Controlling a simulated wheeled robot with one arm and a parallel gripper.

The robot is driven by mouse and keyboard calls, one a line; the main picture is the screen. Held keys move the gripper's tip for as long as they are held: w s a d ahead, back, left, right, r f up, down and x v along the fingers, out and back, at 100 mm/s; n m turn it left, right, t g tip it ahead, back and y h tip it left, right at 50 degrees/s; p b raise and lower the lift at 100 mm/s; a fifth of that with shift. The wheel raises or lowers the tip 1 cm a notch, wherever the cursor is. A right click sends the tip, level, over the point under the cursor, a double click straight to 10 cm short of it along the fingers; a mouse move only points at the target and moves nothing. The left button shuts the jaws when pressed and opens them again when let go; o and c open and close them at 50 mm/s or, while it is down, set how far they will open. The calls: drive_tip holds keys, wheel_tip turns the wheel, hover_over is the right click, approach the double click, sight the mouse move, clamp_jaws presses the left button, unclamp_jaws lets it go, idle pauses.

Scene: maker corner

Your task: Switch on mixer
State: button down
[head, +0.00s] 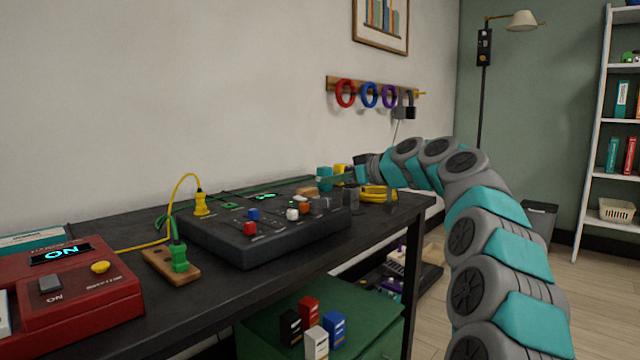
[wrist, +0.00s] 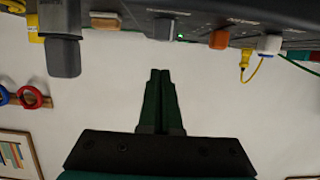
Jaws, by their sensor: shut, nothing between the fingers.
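The dark mixer (head: 262,250) lies on the black table with red, blue, white and orange caps. A small screen (head: 264,196) on it glows green. In the wrist view the mixer's edge (wrist: 110,4) runs along the top, upside down. A grey block-shaped control (wrist: 165,28) sits there beside a lit green dot (wrist: 180,37), with an orange cap (wrist: 218,40) and a white cap (wrist: 268,44) farther right. My gripper (wrist: 160,72) is shut and empty, its dark green fingers together.
A red box (head: 85,305) with a lit "ON" display stands at the left. Rings (head: 345,93) hang behind.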

drive_tip(key=shift+f+v, duration=0.2)
drive_tip(key=shift+v, duration=1.45)
drive_tip(key=shift+s, duration=0.1)
drive_tip(key=s+a+f+g, duration=0.1)
drive_tip(key=s, duration=0.3)
drive_tip(key=s+a+f+m+g+h+p, duration=0.1)
drive_tip(key=s+f, duration=0.1)
drive_tip(key=s, duration=0.2)
drive_tip(key=s+a+f+g+h+p, duration=0.1)
drive_tip(key=s, duration=0.3)
drive_tip(key=shift+a+f+m+g, duration=0.15)
drive_tip(key=shift+f+m+g, duration=0.15)
drive_tip(key=shift+f, duration=0.1)
drive_tip(key=s+d+f+m+g+h+p, duration=0.2)
drive_tip(key=s+d+f, duration=0.4)
drive_tip(key=s, duration=0.8)
drive_tip(key=s+d+f+m+g+h+p, duration=0.2)
drive_tip(key=s+d+f, duration=0.4)
drive_tip(key=s, duration=0.9)
drive_tip(key=s+d+f+m+g+h+p, duration=0.2)
drive_tip(key=s+d+f+m+g+h, duration=0.1)
drive_tip(key=s+f, duration=0.8)
drive_tip(key=s+d+m+h, duration=0.1)
drive_tip(key=s+d+h, duration=0.1)
drive_tip(key=s+d, duration=0.1)
drive_tip(key=shift+s+m+h, duration=0.3)
drive_tip(key=shift+m, duration=0.1)
